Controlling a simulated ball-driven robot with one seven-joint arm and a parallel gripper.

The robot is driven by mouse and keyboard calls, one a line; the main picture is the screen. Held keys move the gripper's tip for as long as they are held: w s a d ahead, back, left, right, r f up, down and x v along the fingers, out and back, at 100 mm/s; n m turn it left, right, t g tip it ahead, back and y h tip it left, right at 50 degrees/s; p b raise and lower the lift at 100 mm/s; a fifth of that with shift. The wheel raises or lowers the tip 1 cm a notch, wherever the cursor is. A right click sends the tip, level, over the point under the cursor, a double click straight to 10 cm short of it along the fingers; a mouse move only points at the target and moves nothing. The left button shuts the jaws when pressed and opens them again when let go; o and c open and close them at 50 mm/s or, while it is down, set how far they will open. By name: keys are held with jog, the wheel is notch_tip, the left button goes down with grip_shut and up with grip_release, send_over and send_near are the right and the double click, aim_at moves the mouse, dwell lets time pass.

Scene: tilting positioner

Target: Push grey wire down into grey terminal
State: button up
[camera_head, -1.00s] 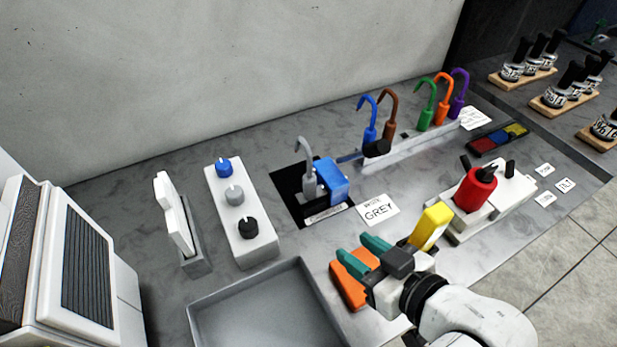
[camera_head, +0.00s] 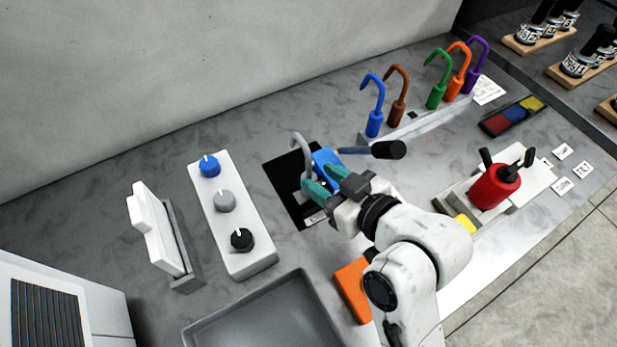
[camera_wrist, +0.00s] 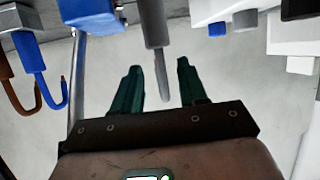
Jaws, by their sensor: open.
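The grey wire (camera_head: 302,152), a hook-topped rod with a thicker lower sleeve, stands upright on the black mat (camera_head: 284,188) beside a blue block (camera_head: 326,158). My gripper (camera_head: 316,188) is open and low at the front of the wire and block, hiding the wire's lower end. In the wrist view, which looks upside down, the grey wire (camera_wrist: 153,28) lies between the two green fingers of my gripper (camera_wrist: 158,68), with gaps on both sides. I cannot tell its depth between them. The grey terminal is hidden or cannot be made out.
A white box with three knobs (camera_head: 225,201) stands left of the mat. A black-handled tool (camera_head: 388,150) lies right of the blue block. Blue, brown, green, orange and purple wires stand in a rack (camera_head: 425,123) behind. A grey tray (camera_head: 268,318) and orange block (camera_head: 353,288) are in front.

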aim_at(311, 173)
jog(key=shift+p+x, duration=0.7)
jog(key=shift+x, duration=2.5)
jog(key=shift+r, duration=0.1)
jog(key=shift+c, duration=0.3)
grip_shut()
